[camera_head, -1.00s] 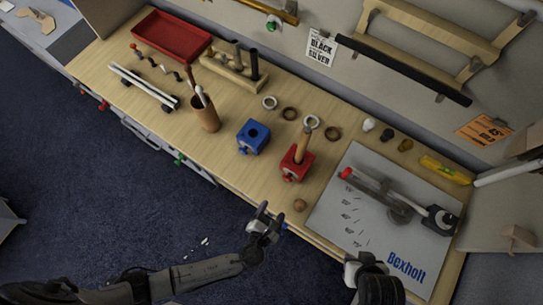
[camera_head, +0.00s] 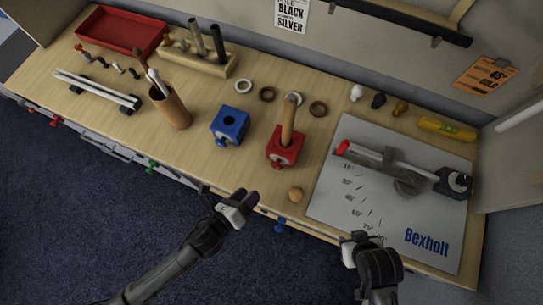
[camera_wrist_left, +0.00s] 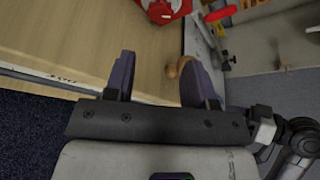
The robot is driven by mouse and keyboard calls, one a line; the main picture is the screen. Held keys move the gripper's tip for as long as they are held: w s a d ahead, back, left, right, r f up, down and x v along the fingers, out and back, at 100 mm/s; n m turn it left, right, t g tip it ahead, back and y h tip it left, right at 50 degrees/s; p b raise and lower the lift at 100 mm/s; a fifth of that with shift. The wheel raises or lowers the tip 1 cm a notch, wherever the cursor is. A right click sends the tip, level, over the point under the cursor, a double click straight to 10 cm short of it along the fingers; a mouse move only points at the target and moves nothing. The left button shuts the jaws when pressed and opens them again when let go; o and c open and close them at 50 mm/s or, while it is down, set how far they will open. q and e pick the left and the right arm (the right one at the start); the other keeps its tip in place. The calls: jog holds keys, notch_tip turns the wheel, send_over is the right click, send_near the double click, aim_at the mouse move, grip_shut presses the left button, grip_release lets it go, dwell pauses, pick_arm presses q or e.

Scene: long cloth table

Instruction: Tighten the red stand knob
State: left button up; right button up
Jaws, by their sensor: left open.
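The red stand (camera_head: 286,149) is a red block holding an upright wooden handle (camera_head: 288,118), on the table right of the blue stand (camera_head: 229,124). Its red knob (camera_head: 275,169) is on the front face, facing the table edge. My left gripper (camera_head: 249,197) is open and empty, off the front edge, below and left of the knob. In the left wrist view the fingers (camera_wrist_left: 153,78) are apart, with part of the red stand (camera_wrist_left: 172,8) beyond them at the top. My right gripper (camera_head: 355,240) is at the front edge by the grey board; its fingers are unclear.
The grey board (camera_head: 330,205) carries a clamp-like tool with a red tip (camera_head: 342,147). A brown cup (camera_head: 171,109) stands left. Rings lie behind the stands.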

aim_at(275, 167)
pick_arm(q)
jog(key=x, duration=1.2)
jog(key=shift+w+d, duration=0.1)
jog(key=shift+d, duration=0.15)
jog(key=shift+c, duration=0.3)
jog(key=shift+p, duration=0.35)
jog(key=c, duration=0.6)
